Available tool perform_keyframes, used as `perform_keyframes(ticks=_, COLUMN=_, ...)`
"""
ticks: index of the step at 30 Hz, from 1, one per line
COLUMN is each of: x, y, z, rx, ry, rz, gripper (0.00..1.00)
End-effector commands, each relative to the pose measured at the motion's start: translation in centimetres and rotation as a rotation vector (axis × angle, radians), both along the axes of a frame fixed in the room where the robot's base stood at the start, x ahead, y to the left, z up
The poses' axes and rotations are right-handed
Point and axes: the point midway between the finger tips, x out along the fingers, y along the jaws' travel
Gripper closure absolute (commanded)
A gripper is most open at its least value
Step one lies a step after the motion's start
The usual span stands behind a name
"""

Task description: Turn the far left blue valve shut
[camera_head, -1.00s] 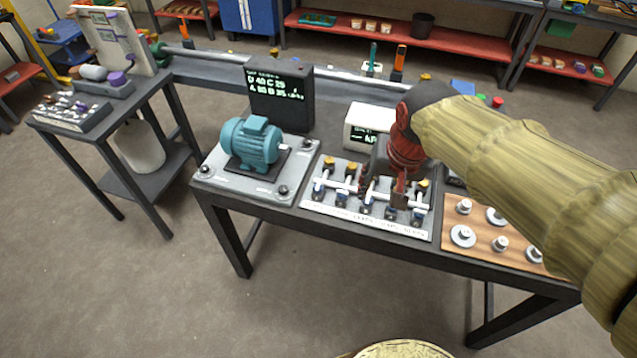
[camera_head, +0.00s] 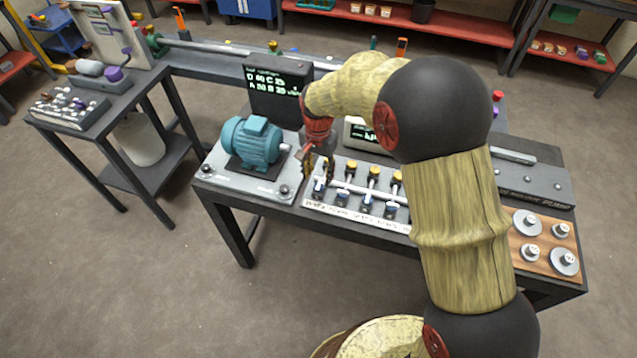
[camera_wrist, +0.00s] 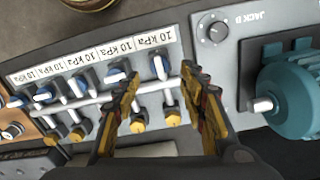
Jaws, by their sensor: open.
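The valve panel (camera_head: 325,212) has a row of blue valves along its front, a white pipe behind them and yellow-capped fittings at the back. The far left blue valve (camera_head: 318,190) is at the panel's left end, next to the teal motor. It also shows in the wrist view, where the far left blue valve (camera_wrist: 157,66) is nearest the motor. My gripper (camera_head: 319,172) is over the panel's left end, pointing down. In the wrist view my gripper (camera_wrist: 160,80) has its two fingers apart. The blue valve shows in the gap between the tips; contact is not visible.
The teal motor (camera_head: 251,142) stands on a grey plate (camera_head: 283,177) just left of the panel. A dark display (camera_head: 279,88) and a white meter (camera_head: 360,132) stand behind. My arm covers the panel's right end. A wooden board with metal discs (camera_head: 542,246) lies to the right.

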Motion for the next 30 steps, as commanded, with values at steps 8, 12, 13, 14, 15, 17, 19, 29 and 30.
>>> perform_keyframes(ticks=8, x=-0.1, y=-0.1, z=-4.3, rx=0.0, ry=0.001, rz=0.0, gripper=0.58)
perform_keyframes(ticks=12, x=0.0, y=-0.1, z=-5.2, rx=0.0, ry=0.0, rz=0.001, gripper=0.58)
perform_keyframes(ticks=13, x=0.0, y=-0.1, z=-5.3, rx=0.0, ry=0.0, rz=0.001, gripper=0.58)
perform_keyframes(ticks=14, x=0.0, y=-0.1, z=-5.4, rx=0.0, ry=0.0, rz=0.001, gripper=0.58)
perform_keyframes(ticks=15, x=0.0, y=0.0, z=-5.4, rx=0.0, ry=0.0, rz=0.001, gripper=0.58)
perform_keyframes(ticks=17, x=0.0, y=0.0, z=-5.4, rx=0.0, ry=0.0, rz=0.001, gripper=0.58)
perform_keyframes(ticks=19, x=0.0, y=0.0, z=-5.4, rx=0.0, ry=0.0, rz=0.001, gripper=0.58)
perform_keyframes(ticks=29, x=0.0, y=-0.1, z=-5.4, rx=0.0, ry=0.0, rz=0.001, gripper=0.72)
perform_keyframes(ticks=30, x=0.0, y=-0.1, z=-5.4, rx=0.0, ry=0.0, rz=0.001, gripper=0.74)
